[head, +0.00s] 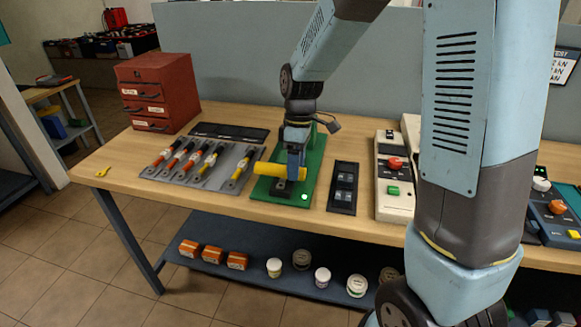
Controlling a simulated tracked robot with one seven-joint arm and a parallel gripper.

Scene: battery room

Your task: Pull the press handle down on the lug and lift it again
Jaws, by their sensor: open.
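The press has a green base (262,190) in the middle of the bench, with a small lit green lamp (304,197) at its front right corner. Its yellow handle (267,170) lies crosswise low over the base. My gripper (294,172) points down at the right part of the handle and is open, with its blue fingers overlapping the handle. I cannot tell whether they touch it. A dark block (281,187) shows just below the handle. The lug itself is too small or hidden to make out.
A grey mat (163,175) with several red and yellow cables lies left of the press. A black tray (342,187) and a beige box with red and green buttons (394,201) stand to its right. A red drawer cabinet (158,92) stands at the back left. The bench's front left is mostly clear.

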